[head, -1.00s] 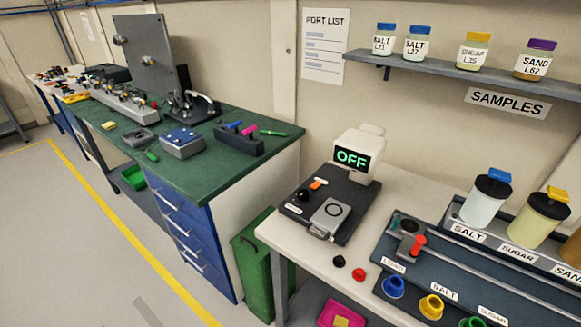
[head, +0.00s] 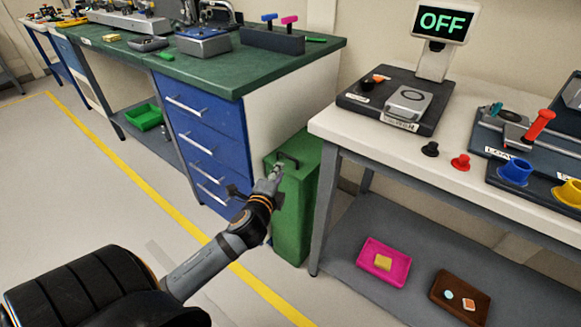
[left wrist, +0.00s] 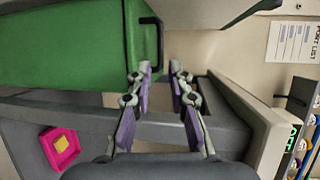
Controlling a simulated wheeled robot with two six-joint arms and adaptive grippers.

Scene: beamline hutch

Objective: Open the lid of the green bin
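The green bin (head: 296,215) stands on the floor between the blue drawer unit and the white table. Its lid (head: 308,150) looks shut, with a dark bar handle (head: 288,160) near its front edge. My left gripper (head: 277,173) is close to the handle, in front of the bin. In the left wrist view the green bin (left wrist: 65,45) fills the upper left. The black handle (left wrist: 160,38) lies just beyond the fingertips. The left gripper (left wrist: 160,67) is open, its fingers apart with nothing visibly gripped. Whether it touches the handle I cannot tell. My right gripper is not in view.
The white table (head: 350,128) stands close on the bin's right, with a grey lower shelf (head: 345,265) holding a pink tray (head: 363,262) and a brown tray (head: 440,295). Blue drawers (head: 205,130) stand on the left. Open floor (head: 110,215) lies in front.

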